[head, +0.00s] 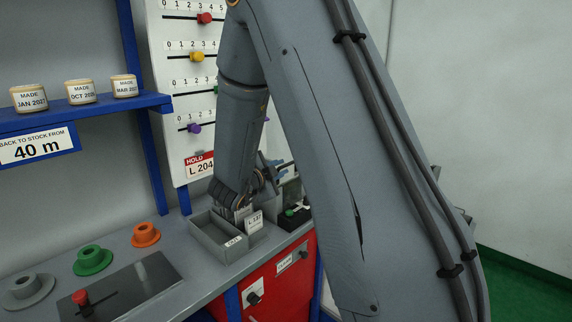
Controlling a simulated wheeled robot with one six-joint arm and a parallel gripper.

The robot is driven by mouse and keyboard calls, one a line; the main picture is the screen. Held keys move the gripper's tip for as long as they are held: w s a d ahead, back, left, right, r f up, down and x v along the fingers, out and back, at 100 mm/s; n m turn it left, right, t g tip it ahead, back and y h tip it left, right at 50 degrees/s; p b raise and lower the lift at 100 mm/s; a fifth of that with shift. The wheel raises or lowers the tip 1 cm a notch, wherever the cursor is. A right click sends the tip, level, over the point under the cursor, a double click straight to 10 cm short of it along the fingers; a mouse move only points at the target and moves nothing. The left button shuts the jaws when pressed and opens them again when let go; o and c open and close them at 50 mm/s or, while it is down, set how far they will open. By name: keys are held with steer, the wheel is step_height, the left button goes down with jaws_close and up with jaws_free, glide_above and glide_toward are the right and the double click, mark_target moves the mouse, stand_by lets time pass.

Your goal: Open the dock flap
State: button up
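My arm comes down from the top of the head view and ends at my gripper (240,196), low over the back of a small grey bin on the bench. Its fingertips are partly hidden, and I cannot tell whether they are open or shut. A tag marked L 337 (254,222) shows just beside them; I cannot tell whether it is held. Red panels (277,283) with black knobs (254,298) and white labels face the front below the bench top. I cannot make out which part is the dock flap; my arm hides much of the right side.
The grey bin (207,244) stands at the bench's right part. Orange (146,236), green (93,261) and grey (27,289) spools sit left, behind a dark plate with a red slider knob (80,297). A blue shelf (60,116) holds three jars. A slider board (183,75) stands behind.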

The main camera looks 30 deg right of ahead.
mark_target(285, 166)
steer(key=shift+p+x, duration=0.8)
steer(key=shift+x, duration=2.3)
jaws_close()
